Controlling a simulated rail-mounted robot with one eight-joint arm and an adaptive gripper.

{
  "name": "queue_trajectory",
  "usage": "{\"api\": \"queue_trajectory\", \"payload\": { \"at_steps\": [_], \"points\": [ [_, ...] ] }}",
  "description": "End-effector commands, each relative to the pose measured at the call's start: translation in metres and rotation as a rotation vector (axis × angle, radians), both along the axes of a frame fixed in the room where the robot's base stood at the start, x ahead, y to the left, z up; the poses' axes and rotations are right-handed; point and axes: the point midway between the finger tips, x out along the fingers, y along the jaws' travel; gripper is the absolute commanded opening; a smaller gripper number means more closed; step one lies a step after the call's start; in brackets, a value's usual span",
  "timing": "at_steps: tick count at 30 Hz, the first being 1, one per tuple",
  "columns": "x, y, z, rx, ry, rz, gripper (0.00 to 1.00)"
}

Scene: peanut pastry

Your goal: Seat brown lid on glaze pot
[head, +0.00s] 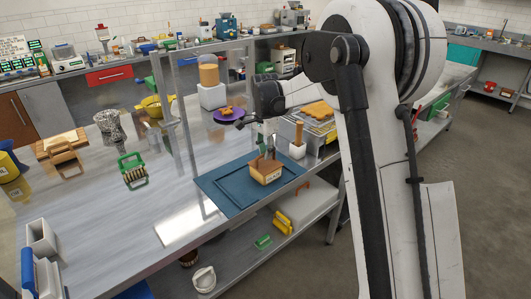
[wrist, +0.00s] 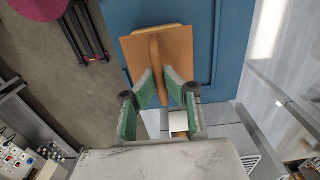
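The brown lid (wrist: 174,45) is a square plate with a raised ridge handle. My gripper (wrist: 159,72) has its green-padded fingertips on both sides of the handle and appears shut on it. In the head view my gripper (head: 266,150) points down over the tan glaze pot (head: 266,175), which has a pale label on its front. The lid is over the pot's top, and a yellowish edge of the pot (wrist: 157,29) shows past it in the wrist view. Whether the lid touches the rim all round is hidden.
The pot stands on a blue tray (head: 222,186) near the bench's front edge. A metal frame (head: 185,130) rises to the left. A purple disc (head: 229,114) is behind, and a box with orange pieces (head: 318,112) is at right. The grey bench to the left has free room.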

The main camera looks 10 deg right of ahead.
Motion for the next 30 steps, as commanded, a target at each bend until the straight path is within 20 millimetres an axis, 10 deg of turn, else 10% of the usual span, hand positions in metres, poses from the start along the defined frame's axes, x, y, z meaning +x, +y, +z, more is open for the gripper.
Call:
{"api": "queue_trajectory", "payload": {
  "at_steps": [26, 30],
  "points": [
    [0.0000, 0.0000, -0.0029, 0.000, 0.000, 0.000, 0.00],
    [0.0001, 0.0000, -0.0025, 0.000, 0.000, 0.000, 0.22]
  ]
}}
